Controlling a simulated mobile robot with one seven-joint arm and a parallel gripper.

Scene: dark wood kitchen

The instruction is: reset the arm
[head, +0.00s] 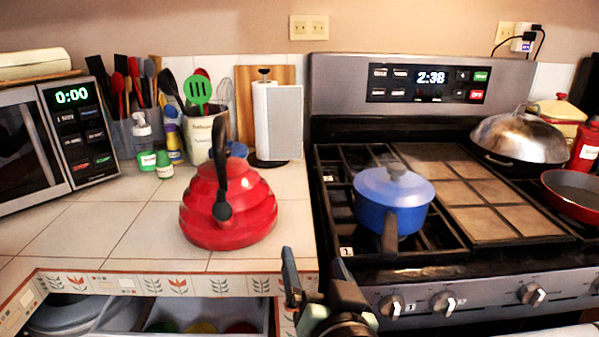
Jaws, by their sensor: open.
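My gripper (318,278) is at the bottom middle of the head view, in front of the counter edge and the left part of the stove. Its two fingers stand apart with nothing seen between them. My arm fills the bottom edge below it. A red kettle (235,212) with a black handle stands on the tiled counter (120,225), behind and left of my gripper. A blue pot (400,212) with a lid sits on the left burners, behind and right of my gripper. My gripper appears apart from both.
An open drawer (268,312) holding coloured items lies below the counter at left. The stove (505,288) fills the right, with a domed wok (518,138) and red pan (574,192). A microwave (75,140) and utensil holders (203,140) stand behind. Bare tiles lie left of the kettle.

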